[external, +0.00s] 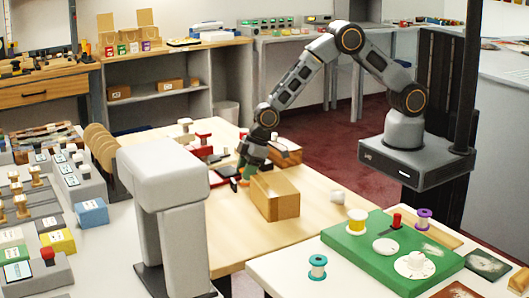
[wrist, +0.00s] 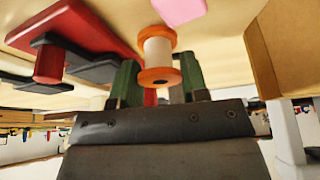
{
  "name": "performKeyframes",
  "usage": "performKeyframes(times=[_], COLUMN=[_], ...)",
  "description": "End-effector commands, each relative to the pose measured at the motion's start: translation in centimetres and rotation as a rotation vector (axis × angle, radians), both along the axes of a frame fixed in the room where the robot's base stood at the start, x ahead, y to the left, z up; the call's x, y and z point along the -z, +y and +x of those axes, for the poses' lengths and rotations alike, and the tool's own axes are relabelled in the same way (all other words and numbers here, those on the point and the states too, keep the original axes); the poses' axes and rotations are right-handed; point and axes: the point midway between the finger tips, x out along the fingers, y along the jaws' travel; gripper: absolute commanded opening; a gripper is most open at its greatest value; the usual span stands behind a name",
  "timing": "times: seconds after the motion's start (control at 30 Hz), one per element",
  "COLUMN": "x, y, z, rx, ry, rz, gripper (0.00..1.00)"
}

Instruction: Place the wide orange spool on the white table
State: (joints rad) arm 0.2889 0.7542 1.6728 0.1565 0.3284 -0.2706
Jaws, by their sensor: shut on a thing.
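An orange spool (wrist: 158,76) with a pale middle sits between the two green fingers of my gripper (wrist: 157,84) in the wrist view. My gripper is shut on it. Whether the spool touches the wood, I cannot tell. The white table (external: 293,268) is at the front right, apart from my gripper.
The wooden box (external: 275,208) stands close to my gripper. A white cylinder (external: 337,197) lies on the wooden table.

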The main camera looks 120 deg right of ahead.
Motion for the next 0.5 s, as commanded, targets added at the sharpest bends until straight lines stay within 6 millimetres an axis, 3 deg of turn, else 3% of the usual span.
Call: performKeyframes(times=[0.5], x=[0.95], y=[-0.01], z=[-0.01], rx=[0.0], ry=[-0.001], rz=[0.0], gripper=[0.15])
